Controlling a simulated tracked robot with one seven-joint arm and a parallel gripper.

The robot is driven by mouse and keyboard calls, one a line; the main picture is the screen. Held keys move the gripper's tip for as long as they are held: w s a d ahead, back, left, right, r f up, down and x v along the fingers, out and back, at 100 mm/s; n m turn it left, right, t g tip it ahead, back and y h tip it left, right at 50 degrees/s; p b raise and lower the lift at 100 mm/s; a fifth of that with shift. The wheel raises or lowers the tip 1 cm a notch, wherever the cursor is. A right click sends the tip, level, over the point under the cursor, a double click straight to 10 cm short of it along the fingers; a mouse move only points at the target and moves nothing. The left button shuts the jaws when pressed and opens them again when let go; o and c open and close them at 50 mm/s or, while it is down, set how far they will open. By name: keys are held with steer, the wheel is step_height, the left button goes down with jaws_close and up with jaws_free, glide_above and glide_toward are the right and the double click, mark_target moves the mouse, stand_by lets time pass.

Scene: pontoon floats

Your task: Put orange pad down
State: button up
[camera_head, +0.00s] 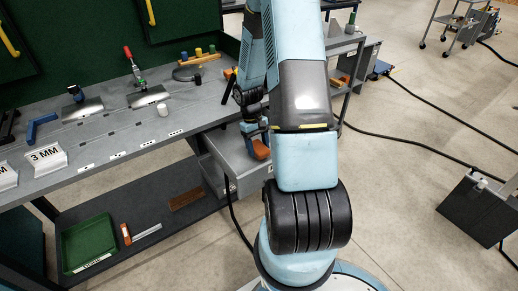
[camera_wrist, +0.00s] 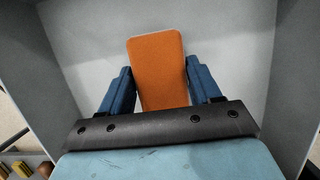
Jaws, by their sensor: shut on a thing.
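The orange pad (camera_wrist: 157,62) is a flat rounded block between the two blue fingers of my gripper (camera_wrist: 158,82) in the wrist view. My gripper is shut on it. In the head view the pad (camera_head: 262,151) shows at the end of my gripper (camera_head: 257,138), inside the outline of the open grey drawer (camera_head: 222,158) under the bench. In the wrist view pale drawer walls (camera_wrist: 290,75) surround the pad and fingers. I cannot tell whether the pad touches the drawer floor. My arm hides the drawer's right part in the head view.
The grey bench (camera_head: 110,130) above the drawer holds a red-handled clamp (camera_head: 134,68), metal plates, a white cylinder (camera_head: 162,109) and a "3 MM" sign (camera_head: 47,158). A green tray (camera_head: 88,243) sits on the lower shelf. Cables cross the floor at right.

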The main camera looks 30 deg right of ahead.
steer(key=shift+f, duration=0.8)
steer(key=shift+f, duration=0.2)
steer(key=o, duration=1.1)
steer(key=shift+s, duration=0.15)
steer(key=w+a+r+t, duration=0.1)
steer(key=a+r, duration=0.1)
steer(key=r, duration=0.9)
steer(key=w+a+r+t, duration=0.1)
steer(key=a+r, duration=0.1)
steer(key=r, duration=0.9)
steer(key=s+a+r+t, duration=0.2)
steer(key=s+a+r, duration=0.2)
steer(key=s+r, duration=0.2)
steer(key=s+a+r+t, duration=0.2)
steer(key=s+a+r, duration=0.2)
steer(key=s+r, duration=0.3)
steer(key=s+a+r+t, duration=0.3)
steer(key=s+r, duration=0.3)
steer(key=r, duration=0.1)
steer(key=shift+s+a+r, duration=0.15)
steer(key=shift+a+r, duration=0.1)
steer(key=shift+a, duration=0.15)
